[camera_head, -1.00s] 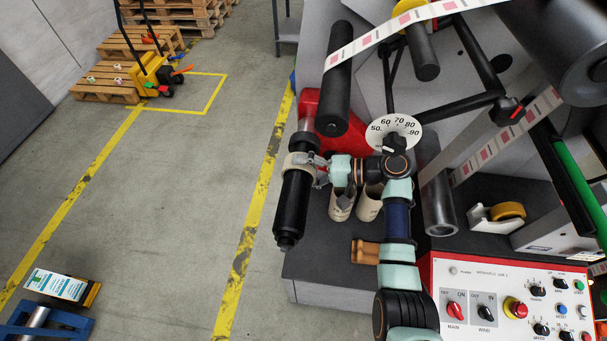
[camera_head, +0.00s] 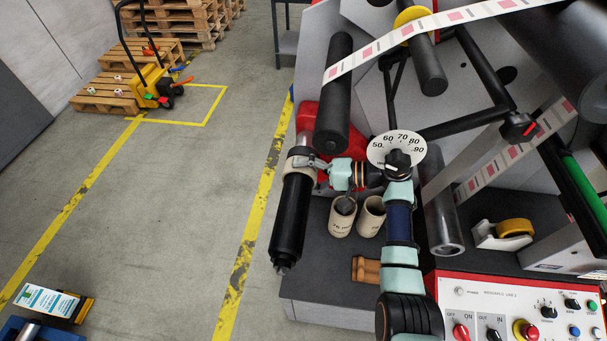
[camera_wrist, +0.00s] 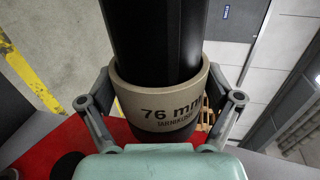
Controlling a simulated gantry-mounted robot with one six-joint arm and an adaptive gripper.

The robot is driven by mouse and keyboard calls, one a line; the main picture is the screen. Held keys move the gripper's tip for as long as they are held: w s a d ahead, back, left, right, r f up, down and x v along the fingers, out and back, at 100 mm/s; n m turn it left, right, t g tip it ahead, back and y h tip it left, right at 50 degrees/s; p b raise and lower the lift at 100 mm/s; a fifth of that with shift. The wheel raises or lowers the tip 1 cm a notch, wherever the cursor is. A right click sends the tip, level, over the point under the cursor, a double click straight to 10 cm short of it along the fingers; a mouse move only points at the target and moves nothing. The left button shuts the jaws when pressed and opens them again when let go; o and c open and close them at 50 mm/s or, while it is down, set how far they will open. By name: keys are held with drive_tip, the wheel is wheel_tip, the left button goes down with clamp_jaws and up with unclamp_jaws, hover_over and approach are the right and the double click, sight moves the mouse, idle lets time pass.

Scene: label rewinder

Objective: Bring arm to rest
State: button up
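My gripper (camera_head: 316,163) is at the upper part of a black shaft (camera_head: 291,222) on the machine's left side. A beige cardboard core (camera_head: 299,156) sits around this shaft. In the wrist view, the core (camera_wrist: 168,113) reads "76 mm", and the fingers of my gripper (camera_wrist: 160,85) lie against its two sides. The gripper appears shut on the core; the exact finger contact is partly hidden by the core's curve. My arm runs from the lower middle of the head view up to the shaft.
Two cardboard cores (camera_head: 343,215) stand on the grey base just below my arm. A dial (camera_head: 396,150), black rollers (camera_head: 335,95) and a label web (camera_head: 400,38) are close by. A control panel (camera_head: 510,310) lies lower right. The floor (camera_head: 160,230) at left is mostly open.

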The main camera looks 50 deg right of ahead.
drive_tip(key=shift+o, duration=0.3)
idle(0.4)
drive_tip(key=p+v, duration=0.1)
drive_tip(key=v, duration=0.6)
drive_tip(key=shift+p, duration=0.3)
idle(0.4)
